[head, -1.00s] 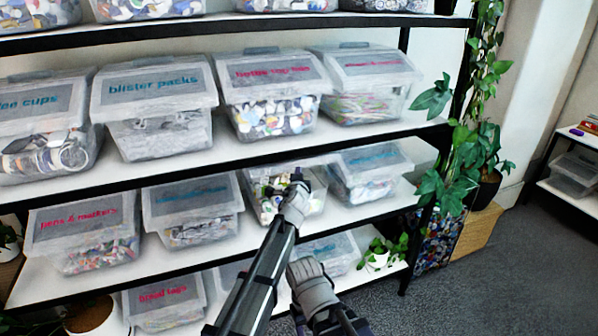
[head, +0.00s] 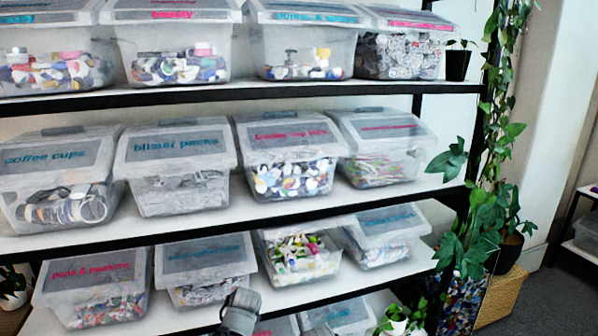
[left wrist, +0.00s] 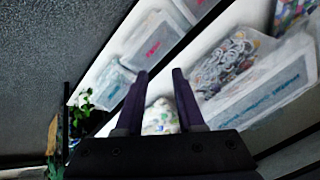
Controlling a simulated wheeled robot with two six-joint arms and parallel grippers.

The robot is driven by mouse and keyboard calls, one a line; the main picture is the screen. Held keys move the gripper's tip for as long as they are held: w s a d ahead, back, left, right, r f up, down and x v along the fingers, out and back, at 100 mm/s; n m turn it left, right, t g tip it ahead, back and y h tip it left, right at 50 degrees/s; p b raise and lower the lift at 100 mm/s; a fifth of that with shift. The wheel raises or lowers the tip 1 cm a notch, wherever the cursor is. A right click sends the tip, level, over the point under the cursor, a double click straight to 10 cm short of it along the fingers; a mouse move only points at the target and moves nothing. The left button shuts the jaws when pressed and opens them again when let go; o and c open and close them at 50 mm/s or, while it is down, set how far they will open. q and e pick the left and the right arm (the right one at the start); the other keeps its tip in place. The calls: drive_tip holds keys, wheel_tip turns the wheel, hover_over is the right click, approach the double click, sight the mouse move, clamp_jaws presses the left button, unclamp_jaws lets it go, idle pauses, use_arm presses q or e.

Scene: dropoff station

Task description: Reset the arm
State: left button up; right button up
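My left gripper (left wrist: 160,76) shows in the left wrist view. Its two dark fingers stand apart, with no object clearly held between them. A pale, mixed-colour patch shows behind the gap, blurred; I cannot tell exactly what it is. In the head view, a grey link of my arm (head: 240,312) shows at the bottom, in front of the lower shelf, with no fingertips in sight. My right gripper is not seen in any current view.
A lidless bin (head: 298,262) with mixed items sits on a lower shelf, beside a lidded bin (head: 385,236). Several lidded bins, such as the blister packs bin (head: 178,168), fill the shelves. A climbing plant (head: 478,225) stands at right, near open floor (head: 555,305).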

use_arm(q)
drive_tip(key=s+a+f+n+g+h, duration=0.1)
drive_tip(key=s+f+n+g, duration=0.15)
drive_tip(key=s, duration=0.55)
drive_tip(key=s+f+n+g+h, duration=0.1)
drive_tip(key=s+n+g, duration=0.15)
drive_tip(key=s, duration=0.55)
drive_tip(key=s+d+m+y, duration=0.1)
drive_tip(key=s+d+m, duration=0.3)
drive_tip(key=d, duration=0.6)
drive_tip(key=shift+s+d+r+g, duration=0.3)
drive_tip(key=shift+s+d+g, duration=0.1)
drive_tip(key=shift+s, duration=0.25)
